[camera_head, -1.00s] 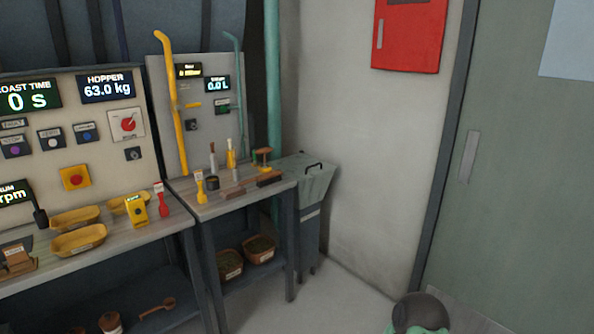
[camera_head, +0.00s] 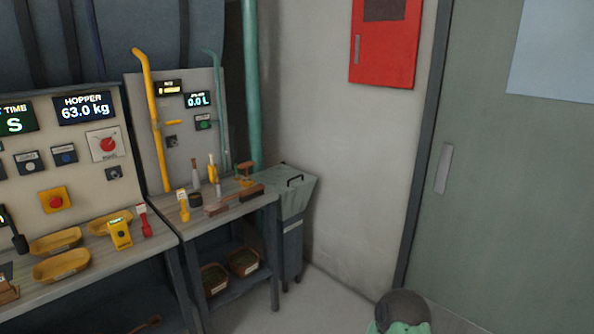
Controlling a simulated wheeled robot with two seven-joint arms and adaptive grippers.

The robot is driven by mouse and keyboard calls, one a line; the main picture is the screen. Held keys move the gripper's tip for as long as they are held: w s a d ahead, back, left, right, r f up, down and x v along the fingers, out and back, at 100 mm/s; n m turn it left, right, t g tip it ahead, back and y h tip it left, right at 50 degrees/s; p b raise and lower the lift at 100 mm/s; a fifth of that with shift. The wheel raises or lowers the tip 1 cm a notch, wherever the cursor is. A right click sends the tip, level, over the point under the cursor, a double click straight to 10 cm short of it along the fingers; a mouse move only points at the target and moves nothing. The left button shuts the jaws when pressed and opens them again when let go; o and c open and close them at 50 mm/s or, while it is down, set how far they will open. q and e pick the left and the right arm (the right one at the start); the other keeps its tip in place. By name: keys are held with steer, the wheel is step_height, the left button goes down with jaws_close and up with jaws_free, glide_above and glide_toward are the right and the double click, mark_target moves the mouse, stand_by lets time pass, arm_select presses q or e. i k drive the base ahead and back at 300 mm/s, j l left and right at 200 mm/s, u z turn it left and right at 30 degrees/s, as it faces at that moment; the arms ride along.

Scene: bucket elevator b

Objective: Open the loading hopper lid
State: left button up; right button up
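A grey-green hopper-like bin (camera_head: 292,228) stands on the floor at the right end of the small workbench, against the wall. Its sloped top is a lid (camera_head: 296,192) with a dark bar handle (camera_head: 295,180). The lid looks shut. The bench's corner hides part of the bin's left side. No label on it can be read from here. Neither of my grippers shows in this view.
The small workbench (camera_head: 205,224) holds brushes, a dark cup and small tools. Left of it is a control panel (camera_head: 68,160). A red wall cabinet (camera_head: 385,50) and a grey-green door (camera_head: 500,200) are to the right. A dark rounded object (camera_head: 403,304) with green stands below. Floor before the bin looks clear.

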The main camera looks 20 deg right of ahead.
mark_target(282, 179)
steer(key=i+l+u, duration=0.2)
steer(key=i+l, duration=1.1)
steer(key=i, duration=0.1)
